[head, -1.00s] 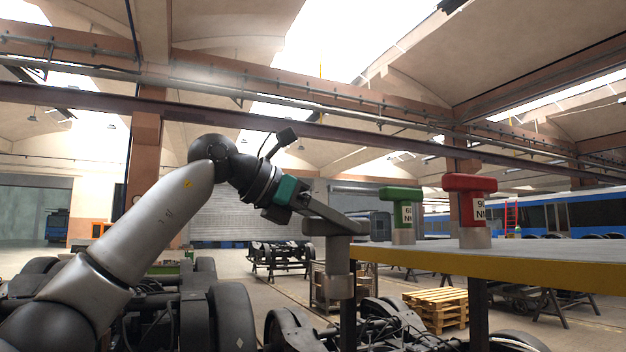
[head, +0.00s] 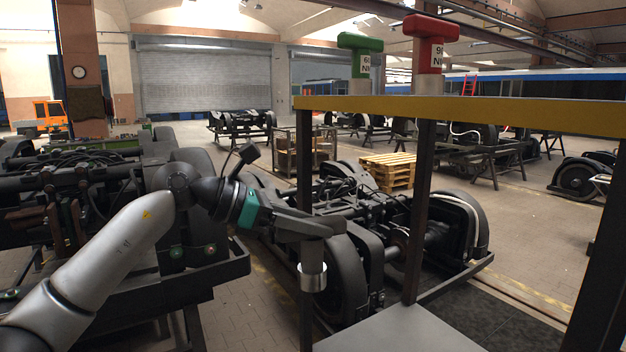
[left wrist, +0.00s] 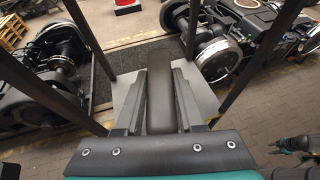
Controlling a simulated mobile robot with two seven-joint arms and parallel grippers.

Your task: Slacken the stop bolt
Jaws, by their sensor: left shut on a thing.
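My left gripper (head: 318,230) is shut on a dark grey T-handled tool, whose bright metal socket (head: 313,277) hangs straight down. In the left wrist view the tool's dark grey handle (left wrist: 161,95) lies between the two fingers (left wrist: 161,110). The tool hangs in the air, in front of the yellow-edged table and lower than its top in the picture. A bogie (head: 90,190) stands at the left behind my left arm, with a green and a red round part on its near side. I cannot make out the stop bolt.
The yellow-edged table (head: 460,112) carries a green T-handled tool (head: 360,55) and a red one (head: 430,45), both upright. Its dark legs and pale lower shelf (head: 400,332) stand close to my gripper. Another bogie (head: 400,235) and wooden pallets (head: 388,170) are behind.

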